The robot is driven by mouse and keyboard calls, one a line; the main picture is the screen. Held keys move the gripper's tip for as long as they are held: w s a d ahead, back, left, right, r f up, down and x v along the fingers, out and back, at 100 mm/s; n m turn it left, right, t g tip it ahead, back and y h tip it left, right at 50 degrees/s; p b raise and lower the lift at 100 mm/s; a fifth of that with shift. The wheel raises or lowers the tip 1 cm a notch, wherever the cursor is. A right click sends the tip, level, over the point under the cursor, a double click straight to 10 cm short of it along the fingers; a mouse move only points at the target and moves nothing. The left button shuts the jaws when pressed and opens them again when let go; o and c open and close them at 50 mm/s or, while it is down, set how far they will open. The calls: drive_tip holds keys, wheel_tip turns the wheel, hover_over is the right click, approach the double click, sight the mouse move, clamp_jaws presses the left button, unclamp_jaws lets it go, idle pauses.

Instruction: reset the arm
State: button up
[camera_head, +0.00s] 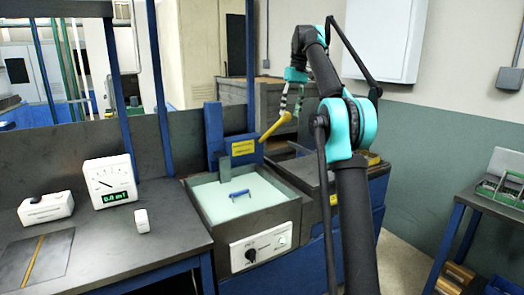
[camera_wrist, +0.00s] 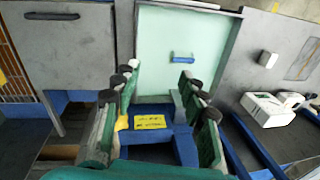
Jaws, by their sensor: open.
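My gripper (camera_head: 290,104) hangs from my raised arm, above and behind the grinder in the head view. In the wrist view its green, dark-tipped fingers (camera_wrist: 159,78) stand apart with nothing held between them. The grinder's pale green bed (camera_head: 210,197) carries a small blue handle-shaped piece (camera_head: 240,194); both the bed (camera_wrist: 210,30) and the piece (camera_wrist: 182,58) show in the wrist view. A yellow lever (camera_head: 275,127) lies just below the gripper in the head view; I cannot tell whether they touch. Its end is partly hidden by a finger in the wrist view.
A blue upright with a yellow label (camera_head: 244,148) stands behind the bed. A gauge (camera_head: 109,181) and a white box (camera_head: 46,208) sit on the left bench. A dark cabinet (camera_head: 310,172) stands right of the grinder, and a side table (camera_head: 485,192) at far right.

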drive_tip(key=s+d+f+m+t+h, duration=0.1)
drive_tip(key=s+d+f, duration=0.1)
drive_tip(key=s+f, duration=0.65)
drive_tip(key=s+d+f+m+t, duration=0.25)
drive_tip(key=s+f, duration=0.25)
drive_tip(key=f, duration=0.6)
drive_tip(key=s+d+f, duration=0.1)
drive_tip(key=s+f, duration=1)
drive_tip(key=s, duration=0.2)
drive_tip(key=s+d+f+m+t, duration=0.1)
drive_tip(key=s+d+f, duration=0.1)
drive_tip(key=s+f, duration=1)
drive_tip(key=shift+s+d+f+h, duration=0.2)
drive_tip(key=shift+s+d+h, duration=0.15)
drive_tip(key=shift+s, duration=0.55)
